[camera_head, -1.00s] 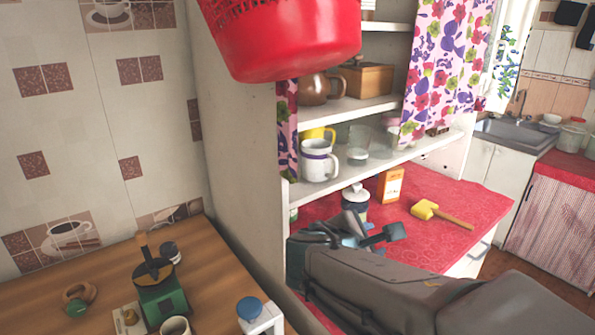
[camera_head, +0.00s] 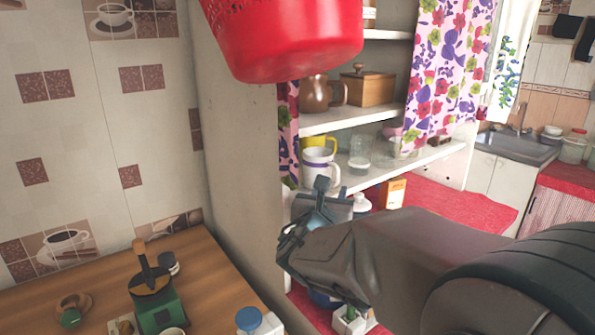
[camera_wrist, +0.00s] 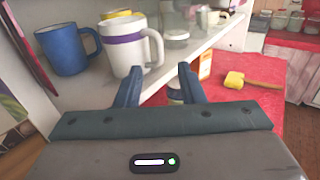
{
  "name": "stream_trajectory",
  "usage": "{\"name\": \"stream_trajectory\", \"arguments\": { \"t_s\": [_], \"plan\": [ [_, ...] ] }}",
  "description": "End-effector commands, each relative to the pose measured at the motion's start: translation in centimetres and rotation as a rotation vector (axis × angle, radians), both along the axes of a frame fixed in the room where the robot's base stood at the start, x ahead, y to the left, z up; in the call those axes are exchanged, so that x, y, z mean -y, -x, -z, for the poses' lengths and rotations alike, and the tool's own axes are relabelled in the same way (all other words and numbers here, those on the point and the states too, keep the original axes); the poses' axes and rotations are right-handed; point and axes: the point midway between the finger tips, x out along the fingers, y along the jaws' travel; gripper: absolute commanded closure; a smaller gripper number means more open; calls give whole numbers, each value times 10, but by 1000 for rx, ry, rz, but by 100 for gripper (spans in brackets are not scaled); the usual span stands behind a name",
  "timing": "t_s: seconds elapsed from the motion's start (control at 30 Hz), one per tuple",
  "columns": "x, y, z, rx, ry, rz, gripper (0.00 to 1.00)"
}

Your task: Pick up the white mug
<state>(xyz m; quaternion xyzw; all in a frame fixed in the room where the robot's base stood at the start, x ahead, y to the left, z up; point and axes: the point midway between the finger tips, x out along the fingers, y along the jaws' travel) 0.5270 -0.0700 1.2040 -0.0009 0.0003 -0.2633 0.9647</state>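The white mug (camera_head: 318,164) has a purple band and stands upright on the lower cupboard shelf. In the wrist view the white mug (camera_wrist: 127,50) is just beyond my fingers, with its handle turned to the right. My gripper (camera_wrist: 158,76) is open and empty, its two fingers apart, below and in front of the mug. In the head view my gripper (camera_head: 333,190) is just below the mug, in front of the shelf edge, and hides part of the mug's base. I cannot tell whether a finger touches it.
A blue mug (camera_wrist: 67,49) stands left of the white mug, and a yellow mug (camera_head: 322,142) is behind it. Glass jars (camera_head: 360,152) are to the right. The shelf edge (camera_head: 400,166) runs close by. A red basket (camera_head: 290,40) hangs above.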

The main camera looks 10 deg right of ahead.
Motion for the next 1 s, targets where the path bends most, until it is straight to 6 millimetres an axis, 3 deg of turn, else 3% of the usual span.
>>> {"name": "stream_trajectory", "arguments": {
  "t_s": [0.37,0.63,1.0],
  "plan": [
    [15,-25,-1,0,-1,2,65],
    [32,-54,-1,-1,-1,1,65],
    [36,-61,1,1,-2,0,68]
  ]
}}
